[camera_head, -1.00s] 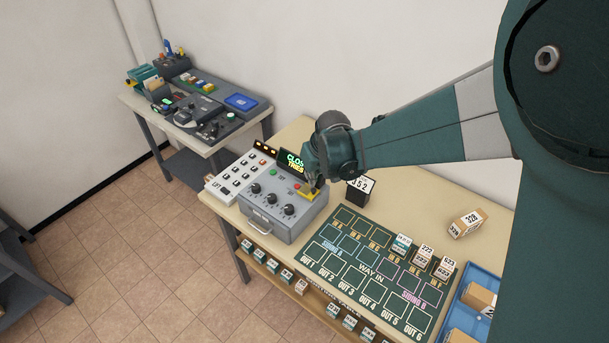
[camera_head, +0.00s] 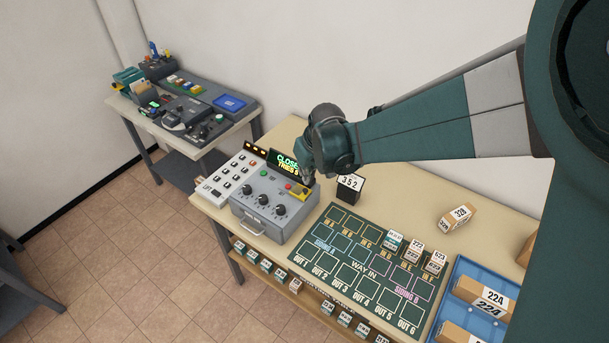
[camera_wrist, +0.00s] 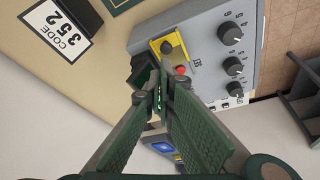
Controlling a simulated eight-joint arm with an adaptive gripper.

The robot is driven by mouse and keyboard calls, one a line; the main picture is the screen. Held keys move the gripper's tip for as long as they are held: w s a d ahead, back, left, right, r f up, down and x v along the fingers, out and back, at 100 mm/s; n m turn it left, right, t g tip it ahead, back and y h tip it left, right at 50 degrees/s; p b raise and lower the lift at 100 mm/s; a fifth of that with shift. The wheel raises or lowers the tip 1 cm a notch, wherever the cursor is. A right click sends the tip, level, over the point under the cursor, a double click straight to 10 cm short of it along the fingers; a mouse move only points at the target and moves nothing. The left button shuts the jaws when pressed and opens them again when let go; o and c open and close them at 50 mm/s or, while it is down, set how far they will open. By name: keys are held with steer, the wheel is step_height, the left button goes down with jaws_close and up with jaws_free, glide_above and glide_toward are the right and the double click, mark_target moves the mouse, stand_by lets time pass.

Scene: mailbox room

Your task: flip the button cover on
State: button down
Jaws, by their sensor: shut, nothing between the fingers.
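The grey control box (camera_head: 272,213) stands on the table, with black knobs, small coloured buttons and a display (camera_head: 287,160) on it. The yellow button cover piece (camera_head: 299,192) is at the right end of its top. In the wrist view the yellow piece (camera_wrist: 156,46) has a dark round knob (camera_wrist: 167,47) on it, and a red button (camera_wrist: 180,70) is beside it. Whether the cover is raised or down is unclear. My gripper (camera_head: 307,179) is shut and empty, close over the yellow piece. Its fingertips show in the wrist view (camera_wrist: 157,78); contact is unclear.
A black code stand (camera_head: 349,189) reading 352 is just right of the box. A white key panel (camera_head: 236,176) is to its left. The dark green board (camera_head: 365,265) and a blue tray (camera_head: 449,310) with boxes lie to the right.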

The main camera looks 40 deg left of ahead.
steer(key=p+v, duration=0.2)
steer(key=v, duration=0.4)
steer(key=shift+r, duration=0.3)
steer(key=shift+d, duration=0.1)
steer(key=w+d+r+m+t+b, duration=0.1)
steer(key=d+r+m+b, duration=0.3)
steer(key=d, duration=1.3)
steer(key=w+d+r+m+t+b, duration=0.15)
steer(key=d+r, duration=0.35)
steer(key=d, duration=1.2)
steer(key=s+d+f+m+t+h+b, duration=0.1)
steer(key=s+d+m, duration=0.1)
steer(key=s+d, duration=0.3)
steer(key=s+d+f+m+t+h+b, duration=0.1)
steer(key=s+d, duration=0.4)
steer(key=d, duration=0.8)
steer(key=s+d+f+m+t+h+b, duration=0.1)
steer(key=s+d+m, duration=0.3)
steer(key=d, duration=0.5)
steer(key=shift+s+f+h+b, duration=0.3)
steer(key=shift+s+f+b, duration=0.25)
steer(key=shift+f, duration=0.1)
steer(key=shift+d, duration=0.15)
